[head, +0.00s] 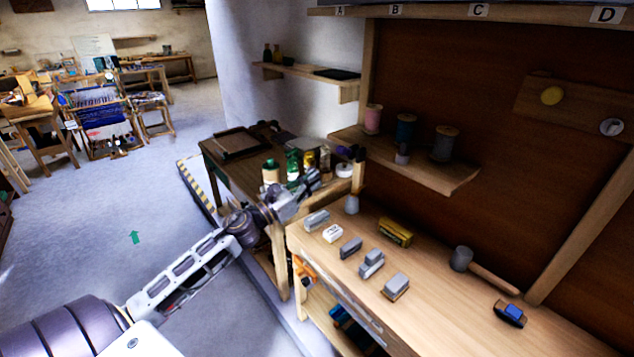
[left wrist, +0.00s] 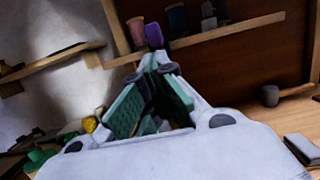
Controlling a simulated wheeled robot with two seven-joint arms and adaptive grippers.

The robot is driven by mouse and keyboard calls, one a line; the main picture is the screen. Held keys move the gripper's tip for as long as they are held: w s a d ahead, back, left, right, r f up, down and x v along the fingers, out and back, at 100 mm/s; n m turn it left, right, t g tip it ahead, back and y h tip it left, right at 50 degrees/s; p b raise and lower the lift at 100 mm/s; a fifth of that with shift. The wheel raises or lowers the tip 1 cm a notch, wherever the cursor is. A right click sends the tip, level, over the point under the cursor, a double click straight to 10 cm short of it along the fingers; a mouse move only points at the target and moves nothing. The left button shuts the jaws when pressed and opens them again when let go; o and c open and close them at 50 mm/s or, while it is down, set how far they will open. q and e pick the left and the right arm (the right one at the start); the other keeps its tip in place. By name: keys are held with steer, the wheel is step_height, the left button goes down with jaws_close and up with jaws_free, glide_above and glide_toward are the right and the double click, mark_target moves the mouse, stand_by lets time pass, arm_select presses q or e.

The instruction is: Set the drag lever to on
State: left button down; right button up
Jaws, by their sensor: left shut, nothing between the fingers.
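My left gripper (head: 313,178) is at the back left end of the workbench, in front of jars and small fittings. In the left wrist view its green-padded fingers (left wrist: 158,64) meet at the tips, with nothing held. A small purple piece (left wrist: 153,35) shows just beyond the fingertips; I cannot tell whether they touch. A purple piece also shows in the head view (head: 343,150), above a pale round part. I cannot make out for certain which part is the drag lever, nor its setting. My right gripper is in neither view.
The workbench (head: 440,315) carries several small grey blocks, a yellow box (head: 395,232), a mallet (head: 462,259) and a blue-topped tool (head: 510,313). Thread spools (head: 445,143) stand on a shelf above. Green and amber jars (head: 293,164) stand close to the left gripper.

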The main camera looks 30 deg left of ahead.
arm_select(q)
steer(key=shift+s+a+r, duration=0.2)
steer(key=shift+s+a, duration=0.05)
steer(key=shift+s, duration=0.45)
steer(key=shift+s+a+r, duration=0.15)
steer(key=shift+s+a, duration=0.05)
steer(key=shift+s, duration=0.45)
